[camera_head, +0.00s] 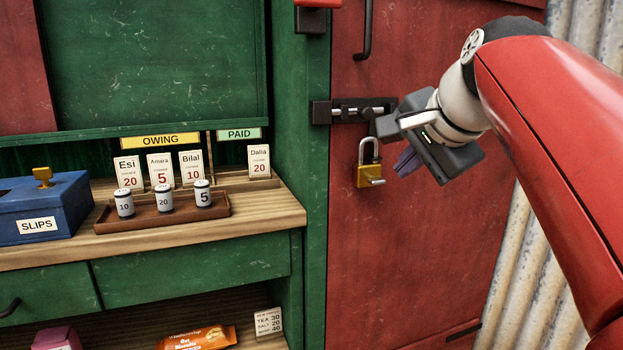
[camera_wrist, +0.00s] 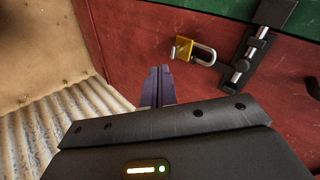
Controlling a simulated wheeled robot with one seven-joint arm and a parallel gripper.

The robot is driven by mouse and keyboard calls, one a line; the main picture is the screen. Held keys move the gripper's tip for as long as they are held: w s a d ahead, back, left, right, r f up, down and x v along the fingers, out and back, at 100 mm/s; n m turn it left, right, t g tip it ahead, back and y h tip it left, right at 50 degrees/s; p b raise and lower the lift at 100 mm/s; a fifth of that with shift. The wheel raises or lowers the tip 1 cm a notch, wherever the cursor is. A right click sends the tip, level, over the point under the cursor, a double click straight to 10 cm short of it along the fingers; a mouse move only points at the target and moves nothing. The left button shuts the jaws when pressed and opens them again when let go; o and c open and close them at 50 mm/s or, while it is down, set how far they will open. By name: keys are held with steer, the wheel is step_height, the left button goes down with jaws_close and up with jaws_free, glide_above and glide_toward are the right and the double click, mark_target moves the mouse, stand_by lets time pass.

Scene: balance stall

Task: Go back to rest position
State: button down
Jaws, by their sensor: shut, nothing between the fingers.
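My gripper (camera_head: 405,163) is raised in front of the red door (camera_head: 420,230), at the right of the head view. Its purple fingers are together with nothing between them; they also show in the wrist view (camera_wrist: 158,85). A brass padlock (camera_head: 370,175) hangs by the door, just left of my fingers, with a key-like piece at its lower front. The padlock also shows in the wrist view (camera_wrist: 184,48), beyond the fingertips and apart from them. A metal bolt (camera_head: 358,110) lies across the door edge above the padlock.
At left, a counter (camera_head: 265,208) holds a blue SLIPS box (camera_head: 45,207) and a brown tray (camera_head: 110,226) with three numbered weights. Name cards stand behind under OWING and PAID. A biscuit packet (camera_head: 200,338) lies on the lower shelf. Corrugated metal (camera_head: 535,270) stands right of the door.

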steer(key=s+f+n+g+h, duration=0.1)
steer(key=s+f+n, duration=0.4)
steer(key=f, duration=1)
steer(key=s+f+n+g, duration=0.2)
steer(key=s+f+n, duration=0.4)
steer(key=s+f, duration=0.6)
step_height(320, 180, down, 3)
steer(key=shift+s+r+n+g+h, duration=0.1)
steer(key=shift+s+n+g+h, duration=0.1)
steer(key=shift+n+g+h, duration=0.15)
steer(key=c, duration=2.1)
jaws_free()
steer(key=shift+a, duration=0.1)
